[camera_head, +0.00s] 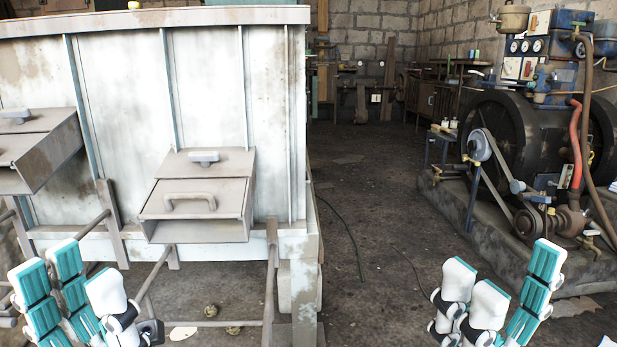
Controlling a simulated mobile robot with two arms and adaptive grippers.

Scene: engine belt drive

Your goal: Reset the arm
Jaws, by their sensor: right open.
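My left gripper (76,270) is at the lower left, in front of the white metal cabinet. Its teal-padded fingers stand upright and apart from the white-backed finger, with nothing between them. My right gripper (513,268) is at the lower right, in front of the engine's base. Its fingers also point up, spread and empty. The engine (525,120) has a dark round body, and a belt (497,162) runs down from a grey pulley (479,146) on its near side. Neither gripper appears to touch anything. The lower parts of both grippers are cut off by the frame's bottom edge.
The cabinet (110,90) fills the left side, with a protruding handled hatch (195,200) and metal legs. The engine stands on a concrete plinth (455,203). Open floor (375,195) with a thin cable (350,237) lies between them. A workbench (432,100) stands at the back.

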